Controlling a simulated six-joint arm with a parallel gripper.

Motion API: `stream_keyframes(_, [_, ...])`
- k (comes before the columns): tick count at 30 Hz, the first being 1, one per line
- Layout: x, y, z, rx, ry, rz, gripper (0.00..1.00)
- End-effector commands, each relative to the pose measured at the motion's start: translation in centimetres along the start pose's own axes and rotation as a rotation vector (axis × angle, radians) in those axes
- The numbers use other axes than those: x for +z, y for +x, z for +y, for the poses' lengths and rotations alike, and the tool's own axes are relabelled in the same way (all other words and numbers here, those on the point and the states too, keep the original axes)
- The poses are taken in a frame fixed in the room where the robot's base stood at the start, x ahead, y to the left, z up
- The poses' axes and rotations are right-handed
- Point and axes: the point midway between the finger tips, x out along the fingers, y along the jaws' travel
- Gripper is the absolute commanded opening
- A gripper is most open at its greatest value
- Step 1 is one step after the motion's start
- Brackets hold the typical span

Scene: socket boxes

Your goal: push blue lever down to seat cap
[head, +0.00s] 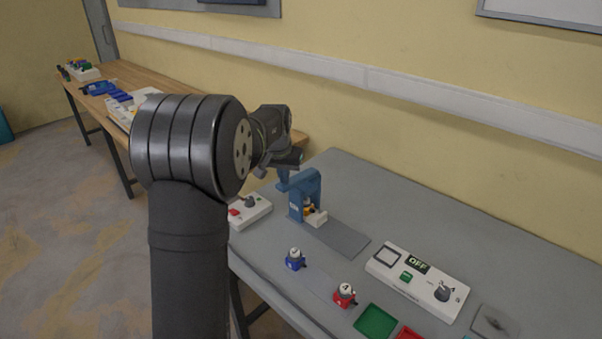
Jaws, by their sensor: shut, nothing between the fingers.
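A blue press (313,190) stands upright on the grey table near the wall side. Its blue lever (284,178) appears to stick out to the left at the top, partly hidden by my arm. A small socket piece with yellow and dark parts (308,207) sits inside the press on a light-coloured holder (317,218). The cap cannot be told apart at this size. My gripper (290,160) is shut and empty, just above the lever. Whether it touches the lever I cannot tell.
A blue socket box (295,259) and a red one (344,295) stand in front. A white panel marked OFF (417,282) is to the right, a green tray (375,321) at the front. A white box with a red button (249,212) sits left of the press.

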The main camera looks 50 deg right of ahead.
Motion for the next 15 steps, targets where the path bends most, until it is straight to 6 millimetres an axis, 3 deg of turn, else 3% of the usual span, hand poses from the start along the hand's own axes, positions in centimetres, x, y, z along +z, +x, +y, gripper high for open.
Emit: stream_keyframes(15, [0.5,1.5,0.0,0.000,0.000,-0.001,0.00])
